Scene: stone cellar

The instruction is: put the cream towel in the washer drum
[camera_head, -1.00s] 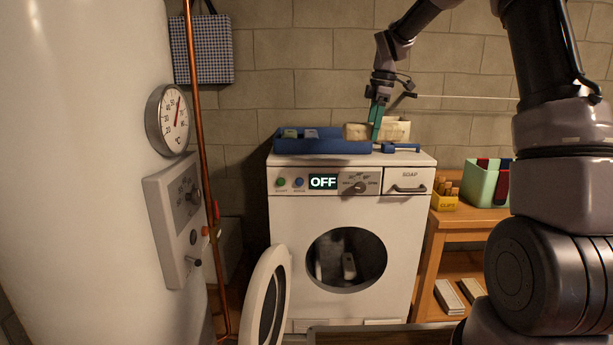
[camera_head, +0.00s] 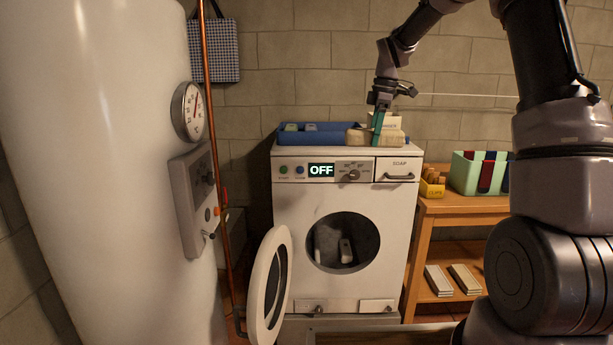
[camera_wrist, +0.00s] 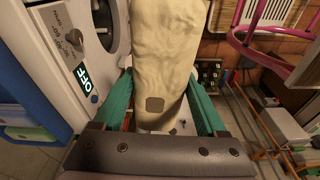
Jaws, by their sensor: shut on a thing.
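The cream towel (camera_head: 358,138) is held by my gripper (camera_head: 378,122) at the height of the washer top, in front of the boxes there in the head view. In the wrist view the towel (camera_wrist: 168,45) fills the space between the two green fingers of my gripper (camera_wrist: 160,82) and has a brown patch. The white washer (camera_head: 290,205) has its round door (camera_head: 268,285) swung open to the left. The drum (camera_head: 365,250) is open to view, with pale grey-white items inside. The display reads OFF.
A blue tray (camera_head: 330,139) with small items stands on the washer top. A wooden shelf (camera_head: 460,206) at right holds a green bin (camera_head: 468,178) and a yellow clip box (camera_head: 431,189). A white tank (camera_head: 90,180) stands close at left. A pink-railed thing (camera_wrist: 240,35) shows in the wrist view.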

